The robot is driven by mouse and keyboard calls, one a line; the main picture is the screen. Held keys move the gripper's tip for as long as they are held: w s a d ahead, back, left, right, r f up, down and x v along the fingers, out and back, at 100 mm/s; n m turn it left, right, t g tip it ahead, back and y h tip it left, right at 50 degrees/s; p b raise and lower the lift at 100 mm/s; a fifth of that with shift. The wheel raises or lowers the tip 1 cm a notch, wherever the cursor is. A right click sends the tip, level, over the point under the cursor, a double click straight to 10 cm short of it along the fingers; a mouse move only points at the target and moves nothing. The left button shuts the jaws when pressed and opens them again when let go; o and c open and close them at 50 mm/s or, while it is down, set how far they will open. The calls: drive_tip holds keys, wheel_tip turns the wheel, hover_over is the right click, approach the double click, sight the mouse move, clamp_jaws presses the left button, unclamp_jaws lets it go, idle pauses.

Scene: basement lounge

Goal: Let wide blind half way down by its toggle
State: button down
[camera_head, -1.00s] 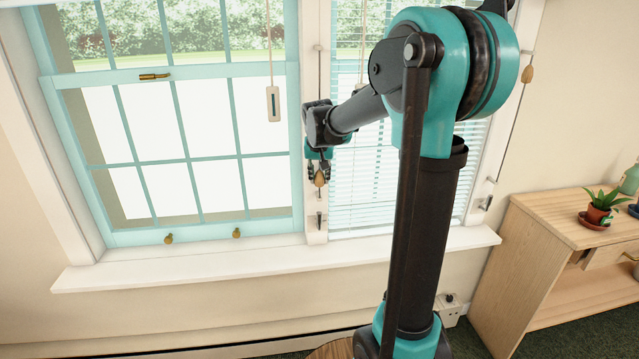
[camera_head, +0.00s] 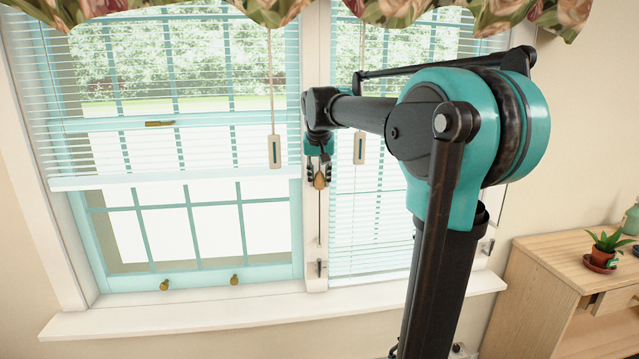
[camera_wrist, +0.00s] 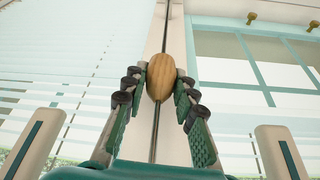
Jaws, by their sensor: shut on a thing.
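The wide blind (camera_head: 205,80) hangs over the left window in the head view. Its bottom rail (camera_head: 120,182) lies below the sash rail, across the upper panes of the lower sash, tilting slightly up toward the right. The toggle, a wooden acorn-shaped knob (camera_head: 319,181) on a vertical cord, is at the post between the windows. My gripper (camera_head: 318,172) is shut on it. In the wrist view, the knob (camera_wrist: 160,77) sits between the fingers of my gripper (camera_wrist: 160,88), with the cord running past it.
A narrower blind (camera_head: 375,215) covers the right window, partly behind my arm. Two beige handles (camera_head: 275,152) (camera_head: 359,150) hang on cords beside the gripper. A cleat (camera_head: 319,268) is low on the post. A sill (camera_head: 200,318) juts out below; a wooden cabinet (camera_head: 545,270) stands right.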

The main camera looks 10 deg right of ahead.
drive_tip(key=c, duration=1.2)
unclamp_jaws()
drive_tip(key=shift+r, duration=0.1)
drive_tip(key=v, duration=1.1)
drive_tip(key=shift+s+a+r, duration=0.1)
drive_tip(key=shift+s+r, duration=0.1)
drive_tip(key=shift+r, duration=0.15)
drive_tip(key=shift+f, duration=0.1)
